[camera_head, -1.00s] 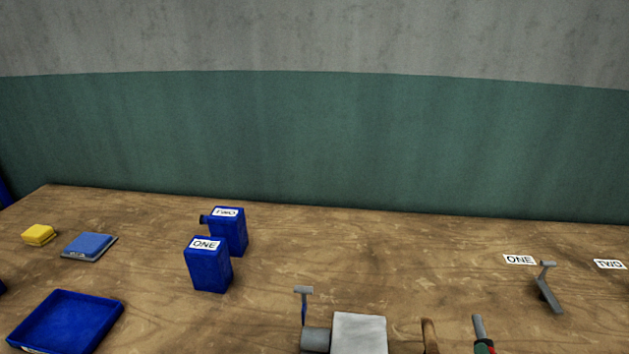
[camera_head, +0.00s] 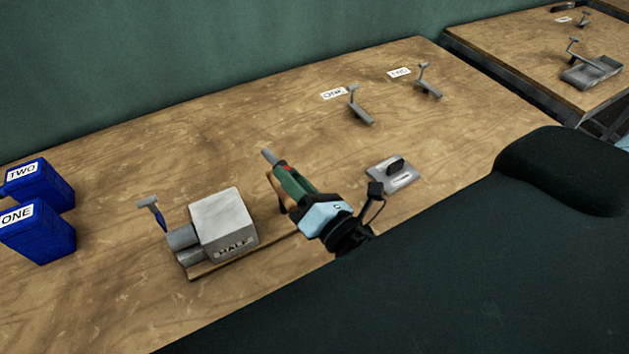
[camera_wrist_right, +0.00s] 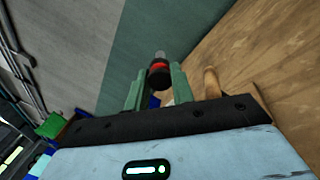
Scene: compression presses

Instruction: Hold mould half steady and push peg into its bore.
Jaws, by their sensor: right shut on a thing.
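The mould half is a light grey block (camera_head: 224,218) with a dark-lettered label on its front, near the front of the wooden bench. Its bore is not visible. My right gripper (camera_head: 285,172) is to the right of the block and apart from it. Its green fingers are shut on the peg (camera_head: 268,155), a grey rod with a red band and a black part. The peg also shows between the fingers in the right wrist view (camera_wrist_right: 159,66), where the right gripper (camera_wrist_right: 157,85) fills the lower part. My left gripper is not in view.
Grey cylinders (camera_head: 181,237) adjoin the block's left side, and a blue-and-grey bracket (camera_head: 151,208) stands behind them. Blue boxes ONE (camera_head: 40,238) and TWO (camera_head: 45,180) are at left. A grey plate (camera_head: 394,175) lies right of the gripper.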

